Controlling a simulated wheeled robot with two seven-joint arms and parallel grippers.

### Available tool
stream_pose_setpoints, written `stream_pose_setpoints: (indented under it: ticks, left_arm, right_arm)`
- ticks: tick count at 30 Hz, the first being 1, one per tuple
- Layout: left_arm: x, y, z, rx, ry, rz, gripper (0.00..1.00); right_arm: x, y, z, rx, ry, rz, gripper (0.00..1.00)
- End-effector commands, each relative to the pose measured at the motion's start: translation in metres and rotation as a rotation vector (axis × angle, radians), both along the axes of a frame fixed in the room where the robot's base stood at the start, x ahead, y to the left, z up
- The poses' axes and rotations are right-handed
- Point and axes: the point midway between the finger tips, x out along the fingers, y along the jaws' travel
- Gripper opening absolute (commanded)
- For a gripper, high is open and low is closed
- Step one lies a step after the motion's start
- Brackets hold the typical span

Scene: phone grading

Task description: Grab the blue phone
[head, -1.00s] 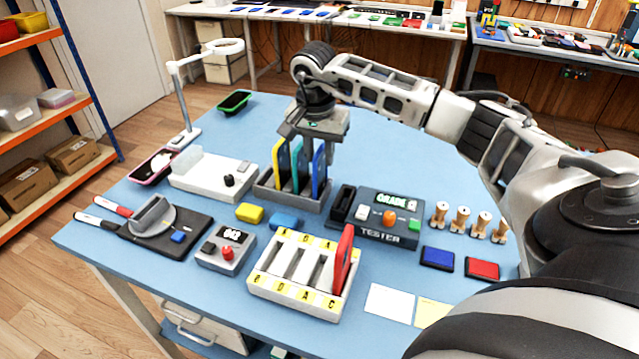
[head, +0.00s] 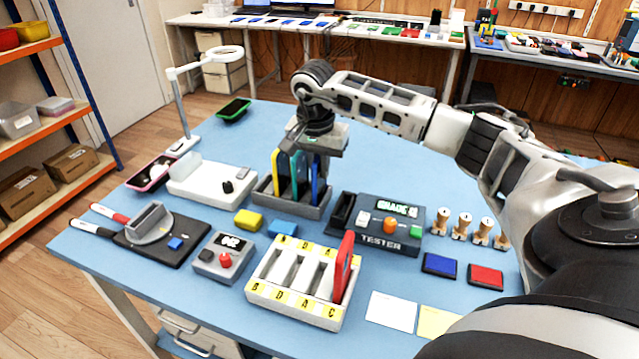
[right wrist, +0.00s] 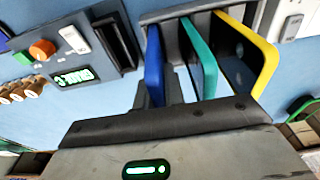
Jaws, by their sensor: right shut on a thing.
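A blue phone (head: 317,182) stands upright in the right slot of a dark grey rack (head: 290,208), beside a teal phone (head: 296,177) and a yellow phone (head: 278,172). The same blue phone (right wrist: 154,65) is left of the teal phone (right wrist: 199,58) and the yellow phone (right wrist: 262,60) in the right wrist view. My right gripper (head: 316,150) is above the rack, shut on the top of the blue phone, whose lower part is still in the rack. Its fingertips are mostly hidden. My left gripper is out of view.
Right of the rack stands a tester (head: 385,238). In front is a white lettered sorting rack (head: 262,292) with a red phone (head: 344,265) in it. A white box (head: 205,186) and a ring lamp (head: 180,100) are to the left.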

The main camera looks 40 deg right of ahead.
Motion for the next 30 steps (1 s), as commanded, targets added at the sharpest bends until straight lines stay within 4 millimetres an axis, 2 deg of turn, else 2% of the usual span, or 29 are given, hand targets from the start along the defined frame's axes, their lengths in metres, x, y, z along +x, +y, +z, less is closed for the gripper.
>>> stream_pose_setpoints:
  ticks: [9, 15, 24, 30]
  left_arm:
    - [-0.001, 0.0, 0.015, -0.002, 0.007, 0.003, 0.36]
    - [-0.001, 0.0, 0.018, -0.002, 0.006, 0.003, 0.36]
    - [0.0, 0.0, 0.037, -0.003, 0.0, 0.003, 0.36]
    - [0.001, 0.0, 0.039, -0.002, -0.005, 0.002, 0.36]
  right_arm:
    - [0.0, 0.0, 0.023, 0.0, -0.002, -0.001, 0.0]
    - [0.0, 0.0, 0.026, 0.0, -0.001, -0.001, 0.0]
    - [0.0, 0.0, 0.045, 0.0, -0.001, 0.0, 0.0]
    - [0.0, 0.0, 0.045, 0.0, -0.001, 0.0, 0.0]
